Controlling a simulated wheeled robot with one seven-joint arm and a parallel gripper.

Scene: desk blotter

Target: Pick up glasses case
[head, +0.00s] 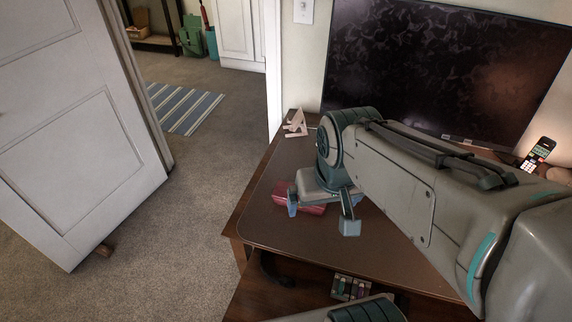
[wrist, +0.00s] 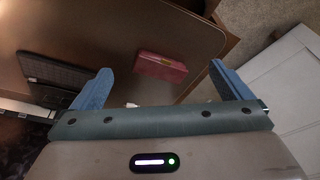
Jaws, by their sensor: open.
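The glasses case looks like a small red-pink box (head: 312,208) lying on the brown desk blotter (head: 290,236), near the desk's left side. In the head view my gripper partly hides it. In the wrist view the case (wrist: 160,67) lies beyond the fingertips, between them and a little left of their middle. My gripper (head: 321,217) is open and empty, with its blue fingers spread wide. In the wrist view the fingers of my gripper (wrist: 160,80) stand on either side of the case, apart from it.
A monitor (head: 440,70) stands at the back of the desk, with a phone (head: 538,154) at its right. A pale angular object (head: 295,123) sits at the back left corner. In the wrist view, a dark flat object (wrist: 55,70) lies left of the case. An open door (head: 75,120) stands left of the desk.

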